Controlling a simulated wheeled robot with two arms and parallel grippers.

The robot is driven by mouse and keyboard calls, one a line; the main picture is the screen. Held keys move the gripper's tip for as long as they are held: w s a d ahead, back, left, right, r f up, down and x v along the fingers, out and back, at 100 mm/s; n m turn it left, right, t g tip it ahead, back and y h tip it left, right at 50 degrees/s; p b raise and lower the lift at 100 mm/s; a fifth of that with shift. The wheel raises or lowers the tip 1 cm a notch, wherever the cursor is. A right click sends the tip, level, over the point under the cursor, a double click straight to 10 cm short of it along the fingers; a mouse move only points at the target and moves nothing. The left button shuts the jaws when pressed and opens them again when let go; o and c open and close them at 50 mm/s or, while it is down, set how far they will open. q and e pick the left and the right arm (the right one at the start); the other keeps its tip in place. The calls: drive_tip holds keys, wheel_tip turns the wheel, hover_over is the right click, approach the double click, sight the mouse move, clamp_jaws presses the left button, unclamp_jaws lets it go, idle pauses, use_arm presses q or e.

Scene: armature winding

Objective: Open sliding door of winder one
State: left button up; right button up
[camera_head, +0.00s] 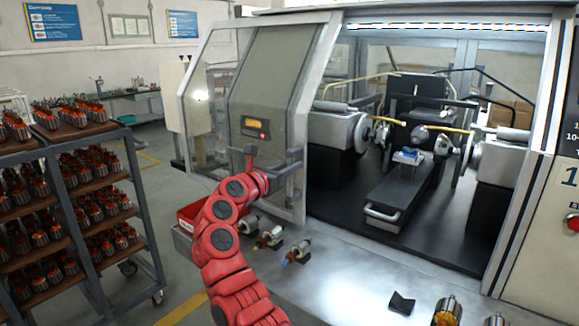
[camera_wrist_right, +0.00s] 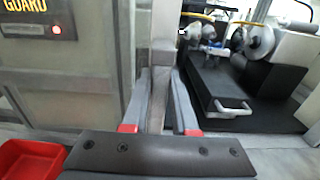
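The sliding door (camera_head: 245,105) of the winder (camera_head: 420,120), a grey framed panel with a window, stands at the left of the machine's opening. The opening to its right is wide and shows the winding parts inside. My right gripper (camera_head: 282,172) is at the door's right edge, at the end of the red arm. In the right wrist view, the two fingers of my right gripper (camera_wrist_right: 160,98) close on either side of a grey upright door handle (camera_wrist_right: 161,60). The door panel (camera_wrist_right: 75,75) with "GUARD" lettering is left of it. My left gripper is not in view.
Several armatures (camera_head: 296,252) lie on the bench ledge (camera_head: 330,285) in front of the machine. A red bin (camera_head: 190,215) sits left of my arm. A loaded rack (camera_head: 140,220) stands at the left. A control panel (camera_head: 550,215) is at the far right.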

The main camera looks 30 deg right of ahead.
drive_tip(key=o, duration=0.4)
drive_tip(key=b+v, duration=0.3)
drive_tip(key=v, duration=1.4)
drive_tip(key=shift+a, duration=0.25)
drive_tip(key=shift+s, duration=0.15)
drive_tip(key=shift+f, duration=0.15)
